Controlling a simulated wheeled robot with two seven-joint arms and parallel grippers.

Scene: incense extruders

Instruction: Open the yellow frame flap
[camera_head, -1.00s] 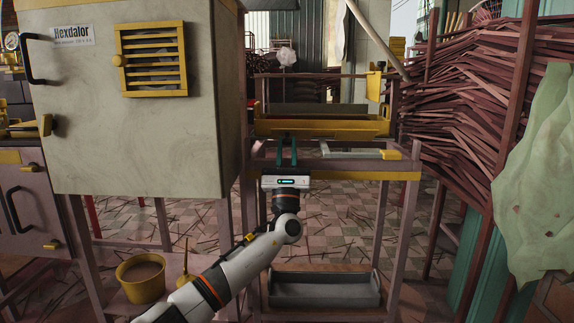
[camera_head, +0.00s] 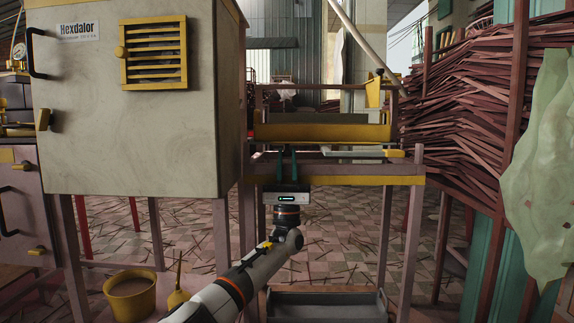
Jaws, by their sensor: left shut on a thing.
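The yellow frame flap (camera_head: 345,133) spans the rack to the right of the pale cabinet, in the middle of the view. It shows as a long yellow panel, and its exact tilt is hard to tell. My left gripper (camera_head: 287,152) points away from me, with its dark green fingers reaching the flap's lower front edge. It is shut on the flap there; the fingertips are partly hidden at the contact. My right gripper is not in view.
The pale cabinet (camera_head: 140,140) stands close on the left. A rack rail with a yellow strip (camera_head: 370,180) runs behind my gripper. A grey tray (camera_head: 325,308) sits low below. Bundled sticks (camera_head: 465,110) fill the right. A yellow bucket (camera_head: 131,298) stands at lower left.

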